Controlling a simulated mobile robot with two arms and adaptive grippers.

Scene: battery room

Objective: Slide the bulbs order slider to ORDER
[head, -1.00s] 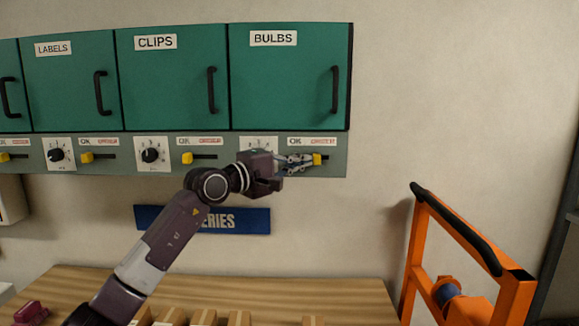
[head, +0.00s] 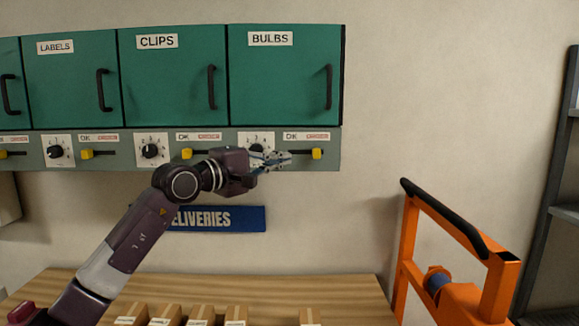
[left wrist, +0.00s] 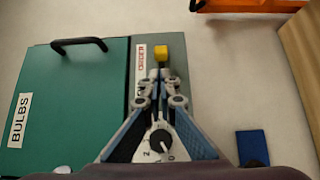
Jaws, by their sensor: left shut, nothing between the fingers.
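The bulbs slider's yellow knob (head: 317,153) sits at the right end of its dark slot, under the red ORDER lettering on the label (head: 306,136). In the left wrist view the knob (left wrist: 161,53) is level with that lettering, just beyond my fingertips. My left gripper (head: 287,158) is shut and empty, left of the knob in the head view, with a visible gap between them. It also shows in the left wrist view (left wrist: 160,76), in front of the slot. The bulbs cabinet (head: 280,75) is closed above. My right gripper is not in view.
A black dial (left wrist: 160,140) lies close beneath my left gripper. The clips slider's knob (head: 187,153) is at its slot's left end. A wooden table (head: 270,285) with small boxes stands below. An orange frame (head: 408,250) stands at right. The wall right of the panel is clear.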

